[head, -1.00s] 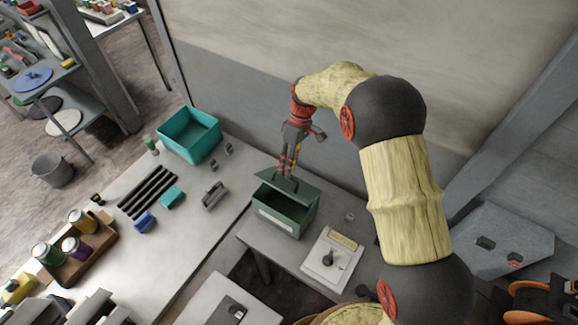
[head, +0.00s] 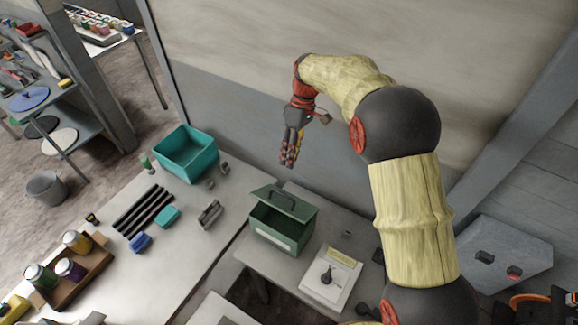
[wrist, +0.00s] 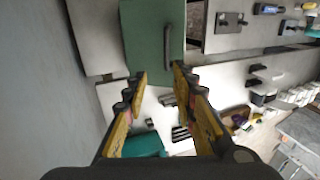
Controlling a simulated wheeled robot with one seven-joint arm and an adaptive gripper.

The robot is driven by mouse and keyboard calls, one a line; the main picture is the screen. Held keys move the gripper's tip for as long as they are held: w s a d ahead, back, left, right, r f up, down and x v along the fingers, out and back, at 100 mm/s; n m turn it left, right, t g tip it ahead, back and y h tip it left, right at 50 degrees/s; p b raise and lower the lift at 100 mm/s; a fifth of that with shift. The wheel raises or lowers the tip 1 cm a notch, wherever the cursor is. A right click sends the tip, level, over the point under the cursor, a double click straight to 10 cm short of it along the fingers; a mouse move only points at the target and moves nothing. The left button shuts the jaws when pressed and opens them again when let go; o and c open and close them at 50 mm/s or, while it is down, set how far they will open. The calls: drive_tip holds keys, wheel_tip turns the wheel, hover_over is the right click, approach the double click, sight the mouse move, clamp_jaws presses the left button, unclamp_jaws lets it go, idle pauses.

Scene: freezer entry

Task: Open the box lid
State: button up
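A dark green box (head: 278,239) stands on the grey table beside the long workbench. Its lid (head: 300,208) is tilted up at the back, and the dark inside shows below it. A dark handle (head: 272,195) is on the lid. My gripper (head: 288,162) hangs above and behind the lid, apart from the handle. In the wrist view the fingers (wrist: 159,75) are spread with nothing between them. The green lid (wrist: 146,40) and its handle (wrist: 168,45) lie beyond the fingertips there. The box's inner floor is hidden.
A teal bin (head: 186,160) stands on the workbench to the left, near several black bars and small blocks. A white plate with a dark knob (head: 327,277) lies right of the box. A wall rises close behind my gripper. The air over the box is clear.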

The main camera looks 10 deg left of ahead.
drive_tip(key=shift+w+r, duration=0.1)
drive_tip(key=shift+r, duration=0.15)
drive_tip(key=shift+c, duration=0.4)
